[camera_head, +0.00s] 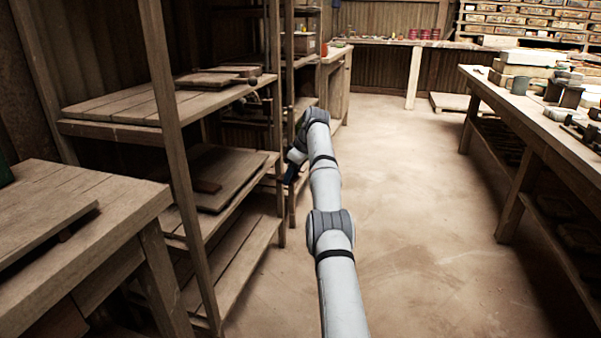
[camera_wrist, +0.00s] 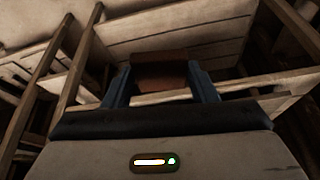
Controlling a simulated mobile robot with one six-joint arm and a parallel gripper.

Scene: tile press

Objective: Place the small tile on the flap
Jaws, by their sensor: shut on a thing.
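My gripper (camera_wrist: 160,82) has its two blue fingers on either side of a small reddish-brown tile (camera_wrist: 160,70) and is shut on it. The tile is seen nearly edge-on, and its far side is hidden. In the head view my gripper (camera_head: 291,174) is at the end of my outstretched arm, beside the right end of the wooden shelf rack; the tile cannot be made out there. I cannot tell for sure which board is the flap.
The rack's posts (camera_head: 170,120) and shelves (camera_head: 110,105) stand close to my arm on the left. A wooden table (camera_head: 120,190) is at the near left. A long workbench (camera_head: 545,125) stands on the right. The floor (camera_head: 410,210) between is clear.

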